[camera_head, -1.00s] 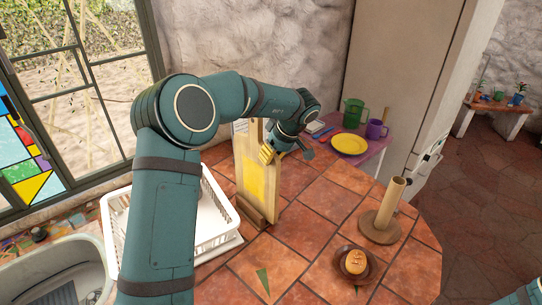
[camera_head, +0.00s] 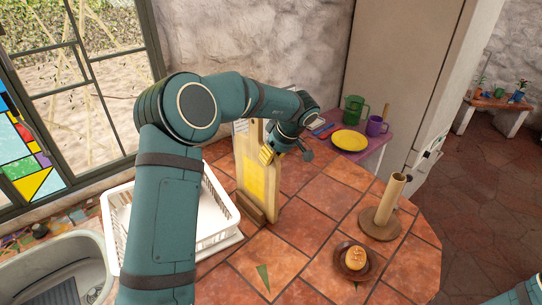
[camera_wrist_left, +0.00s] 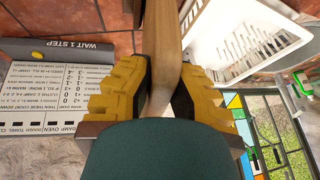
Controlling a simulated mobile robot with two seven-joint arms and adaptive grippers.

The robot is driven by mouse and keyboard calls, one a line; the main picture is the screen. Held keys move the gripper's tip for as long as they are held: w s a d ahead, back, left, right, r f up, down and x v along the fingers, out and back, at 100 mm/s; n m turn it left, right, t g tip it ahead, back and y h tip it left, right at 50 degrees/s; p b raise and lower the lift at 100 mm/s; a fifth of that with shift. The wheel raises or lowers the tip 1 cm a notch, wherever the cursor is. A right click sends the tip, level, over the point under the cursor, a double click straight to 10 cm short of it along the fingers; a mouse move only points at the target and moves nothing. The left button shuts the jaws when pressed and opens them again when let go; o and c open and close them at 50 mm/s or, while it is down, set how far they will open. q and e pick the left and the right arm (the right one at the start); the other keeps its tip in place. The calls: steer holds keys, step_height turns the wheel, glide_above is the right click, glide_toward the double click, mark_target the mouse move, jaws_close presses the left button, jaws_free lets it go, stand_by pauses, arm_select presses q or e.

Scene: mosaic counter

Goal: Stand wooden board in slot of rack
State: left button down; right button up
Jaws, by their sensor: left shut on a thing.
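The wooden board (camera_head: 272,185) is pale, tall and roughly upright, with a yellow patch on its face. Its lower end is at the dark brown wooden rack (camera_head: 252,210) on the tiled counter. I cannot tell whether its lower edge is fully inside the slot. My left gripper (camera_head: 270,153), with yellow fingers, is shut on the board's edge in its upper part. In the left wrist view the board (camera_wrist_left: 163,40) runs edge-on between the two fingers (camera_wrist_left: 160,92). My right gripper is out of view.
A white basket (camera_head: 222,225) stands left of the rack, partly behind my arm. A printed sign (camera_wrist_left: 60,80) is close by. The counter between is clear.

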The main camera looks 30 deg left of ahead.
arm_select(q)
steer(key=shift+r, duration=0.1)
steer(key=c, duration=1)
jaws_free()
steer(key=v, duration=1.2)
steer(key=shift+s, duration=0.1)
